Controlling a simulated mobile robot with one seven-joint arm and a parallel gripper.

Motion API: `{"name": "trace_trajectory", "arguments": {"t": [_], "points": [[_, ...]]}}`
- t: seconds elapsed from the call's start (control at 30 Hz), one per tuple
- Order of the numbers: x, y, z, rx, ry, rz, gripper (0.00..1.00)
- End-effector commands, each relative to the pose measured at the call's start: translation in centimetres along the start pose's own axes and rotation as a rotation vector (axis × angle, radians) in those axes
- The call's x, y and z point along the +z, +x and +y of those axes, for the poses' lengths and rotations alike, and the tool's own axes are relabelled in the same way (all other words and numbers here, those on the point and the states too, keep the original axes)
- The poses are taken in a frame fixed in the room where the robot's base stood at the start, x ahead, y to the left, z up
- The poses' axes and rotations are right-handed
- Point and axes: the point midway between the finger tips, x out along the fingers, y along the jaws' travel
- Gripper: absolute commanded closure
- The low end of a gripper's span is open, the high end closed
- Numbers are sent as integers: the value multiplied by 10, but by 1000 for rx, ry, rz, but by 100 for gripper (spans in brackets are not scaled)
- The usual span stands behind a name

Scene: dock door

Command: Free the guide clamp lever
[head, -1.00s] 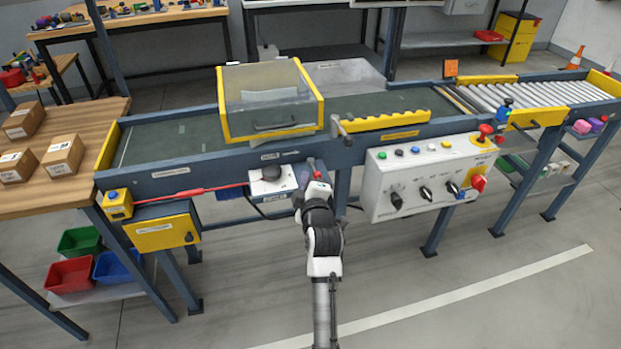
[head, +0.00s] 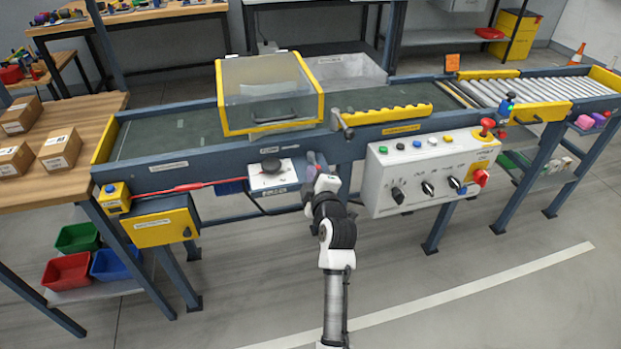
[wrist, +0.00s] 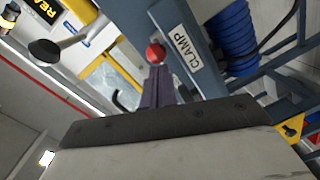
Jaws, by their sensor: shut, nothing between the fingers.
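The clamp lever's red ball knob (wrist: 155,53) shows in the wrist view, beside the CLAMP label (wrist: 186,47) on the blue frame beam. My gripper (wrist: 157,72) is shut and empty, its dark purple-grey fingers ending at the red knob. I cannot tell whether they touch it. In the head view my gripper (head: 312,160) is at the front of the conveyor beam, just right of a white box with a black knob (head: 270,165). There the lever is mostly hidden by my gripper.
A crank handle with a dark knob (head: 348,133) stands at the yellow toothed guide (head: 385,115). A white control panel (head: 430,175) juts out to the right of my arm. A clear hood (head: 270,90) covers part of the belt. The floor in front is open.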

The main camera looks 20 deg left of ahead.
Motion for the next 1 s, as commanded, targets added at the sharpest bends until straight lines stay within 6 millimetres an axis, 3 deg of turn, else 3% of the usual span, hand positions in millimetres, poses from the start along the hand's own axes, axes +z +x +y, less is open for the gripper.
{"name": "trace_trajectory", "arguments": {"t": [0.57,1.0], "points": [[12,-1,0,-31,-10,85,100],[38,0,6,-127,-36,315,100]]}}
